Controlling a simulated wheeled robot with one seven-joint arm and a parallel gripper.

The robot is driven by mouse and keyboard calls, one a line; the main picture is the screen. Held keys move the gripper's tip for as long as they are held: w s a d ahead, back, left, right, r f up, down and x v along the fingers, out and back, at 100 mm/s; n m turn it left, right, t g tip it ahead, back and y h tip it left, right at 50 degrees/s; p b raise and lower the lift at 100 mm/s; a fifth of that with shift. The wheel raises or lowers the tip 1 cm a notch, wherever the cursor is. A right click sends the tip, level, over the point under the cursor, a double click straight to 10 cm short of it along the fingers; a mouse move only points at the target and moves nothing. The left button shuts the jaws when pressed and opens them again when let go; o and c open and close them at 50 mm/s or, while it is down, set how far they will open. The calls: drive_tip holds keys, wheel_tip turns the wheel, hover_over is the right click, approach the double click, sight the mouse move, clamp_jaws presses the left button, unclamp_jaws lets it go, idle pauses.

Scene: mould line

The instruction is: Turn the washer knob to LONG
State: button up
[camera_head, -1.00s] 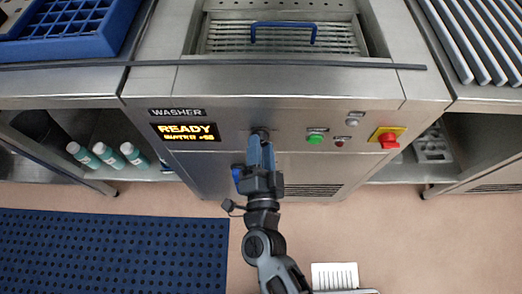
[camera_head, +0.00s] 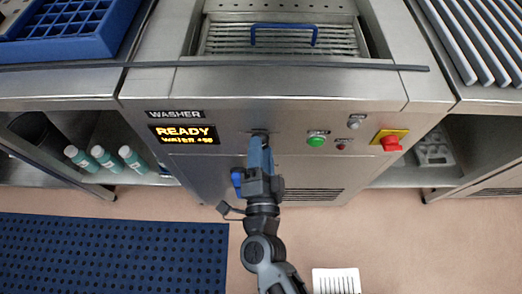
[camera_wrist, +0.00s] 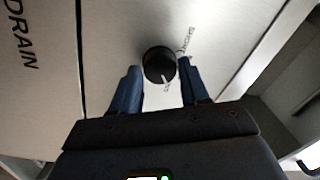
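The washer knob (camera_wrist: 159,64) is a round black knob on the steel front panel, with a white pointer mark on its edge toward the bottom of the wrist view. Small printed labels beside it are too turned and partly hidden to read surely. In the head view the knob (camera_head: 259,132) shows only as a dark bit beyond my fingers. My gripper (camera_wrist: 159,72) is open, with one blue finger on each side of the knob. Gaps show between the fingers and the knob. In the head view my gripper (camera_head: 260,142) reaches up to the panel from below.
Left of the knob, the washer display (camera_head: 184,134) reads READY. To the right are a green button (camera_head: 316,141) and a red emergency stop (camera_head: 391,143) on a yellow plate. A blue handle (camera_head: 284,27) lies above. A blue mat (camera_head: 110,255) covers the floor at left.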

drive_tip(key=o, duration=0.4)
drive_tip(key=shift+c, duration=0.2)
drive_tip(key=s+b, duration=0.1)
drive_tip(key=s, duration=0.6)
drive_tip(key=shift+s+f, duration=0.15)
drive_tip(key=shift+s, duration=0.25)
